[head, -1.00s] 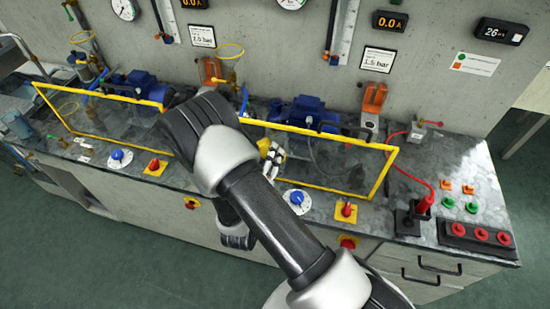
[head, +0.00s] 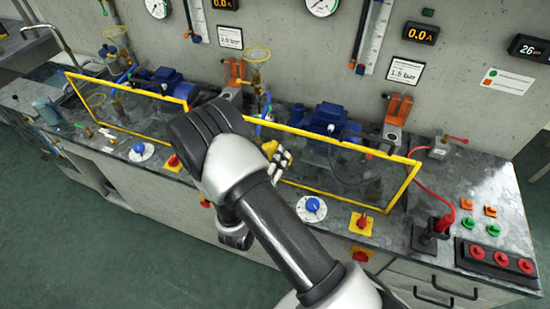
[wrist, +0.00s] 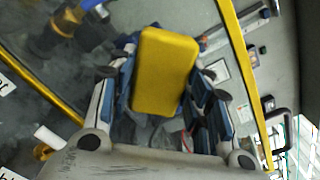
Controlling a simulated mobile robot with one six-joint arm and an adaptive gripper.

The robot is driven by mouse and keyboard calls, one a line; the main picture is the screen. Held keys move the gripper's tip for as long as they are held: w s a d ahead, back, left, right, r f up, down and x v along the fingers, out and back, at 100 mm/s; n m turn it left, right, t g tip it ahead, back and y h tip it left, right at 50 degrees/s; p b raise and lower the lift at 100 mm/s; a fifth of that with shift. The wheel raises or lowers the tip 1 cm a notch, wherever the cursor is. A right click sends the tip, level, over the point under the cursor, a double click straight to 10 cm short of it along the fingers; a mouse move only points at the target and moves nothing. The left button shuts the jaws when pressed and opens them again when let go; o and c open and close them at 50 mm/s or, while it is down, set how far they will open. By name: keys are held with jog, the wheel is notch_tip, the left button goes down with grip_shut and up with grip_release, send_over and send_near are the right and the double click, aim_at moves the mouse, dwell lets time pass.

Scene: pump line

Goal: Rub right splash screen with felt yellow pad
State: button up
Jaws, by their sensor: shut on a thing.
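The right splash screen (head: 345,172) is a clear panel in a yellow frame, standing along the front of the bench in the head view. My gripper (head: 277,160) is at the left part of this screen and is partly hidden behind my arm. In the wrist view my gripper (wrist: 160,105) is shut on the felt yellow pad (wrist: 166,70), a rounded yellow block between the fingers. The pad (head: 269,149) shows only in part in the head view. Yellow frame bars run on both sides of the pad in the wrist view. I cannot tell whether the pad touches the panel.
The left splash screen (head: 125,105) stands farther left. A blue pump (head: 328,118) is behind the right screen. A blue dial (head: 312,205) and a red switch (head: 362,222) lie in front of it. A red cable (head: 425,190) and red buttons (head: 500,258) are at the right.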

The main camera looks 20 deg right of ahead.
jog(key=shift+v, duration=2.8)
jog(key=shift+v, duration=1.45)
